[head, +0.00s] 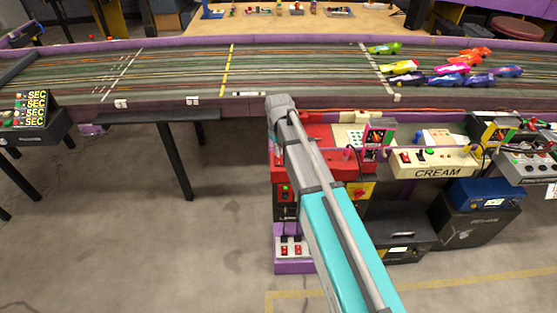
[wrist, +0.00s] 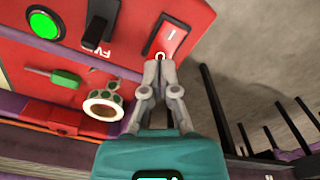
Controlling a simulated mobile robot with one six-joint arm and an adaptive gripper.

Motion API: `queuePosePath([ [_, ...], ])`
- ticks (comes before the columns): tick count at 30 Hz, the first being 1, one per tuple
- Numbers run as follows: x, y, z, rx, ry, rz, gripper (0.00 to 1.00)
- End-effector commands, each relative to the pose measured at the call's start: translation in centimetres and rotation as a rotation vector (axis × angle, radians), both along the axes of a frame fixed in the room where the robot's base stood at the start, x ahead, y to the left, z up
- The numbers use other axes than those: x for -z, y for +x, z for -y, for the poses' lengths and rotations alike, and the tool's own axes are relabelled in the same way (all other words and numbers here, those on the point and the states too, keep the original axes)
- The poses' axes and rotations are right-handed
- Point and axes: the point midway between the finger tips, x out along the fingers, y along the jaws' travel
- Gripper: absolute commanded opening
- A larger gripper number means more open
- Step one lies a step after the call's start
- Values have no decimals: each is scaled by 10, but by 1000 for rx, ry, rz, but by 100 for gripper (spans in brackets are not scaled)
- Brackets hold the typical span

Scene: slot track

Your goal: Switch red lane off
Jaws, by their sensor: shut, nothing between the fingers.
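The red control box (head: 318,133) stands below the track in the head view, partly hidden by my arm. In the wrist view its red face (wrist: 125,50) carries a red rocker switch (wrist: 171,38) marked with a line and a circle. My gripper (wrist: 159,72) is shut and empty, with its fingertips at the circle end of the rocker. I cannot tell whether they touch it. A black toggle switch (wrist: 97,32) and a lit green round button (wrist: 44,25) sit to the left on the same face. My gripper is hidden in the head view.
A green-handled part (wrist: 64,78) and a white ring with green spots (wrist: 104,104) lie close left of my fingers. The cream control box (head: 437,162) stands right of the red one. The track (head: 180,75) with toy cars (head: 460,68) runs above.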

Motion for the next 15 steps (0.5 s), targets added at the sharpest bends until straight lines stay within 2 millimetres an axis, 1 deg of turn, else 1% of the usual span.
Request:
queuePosePath([
  [15,6,0,0,0,0,0,0],
])
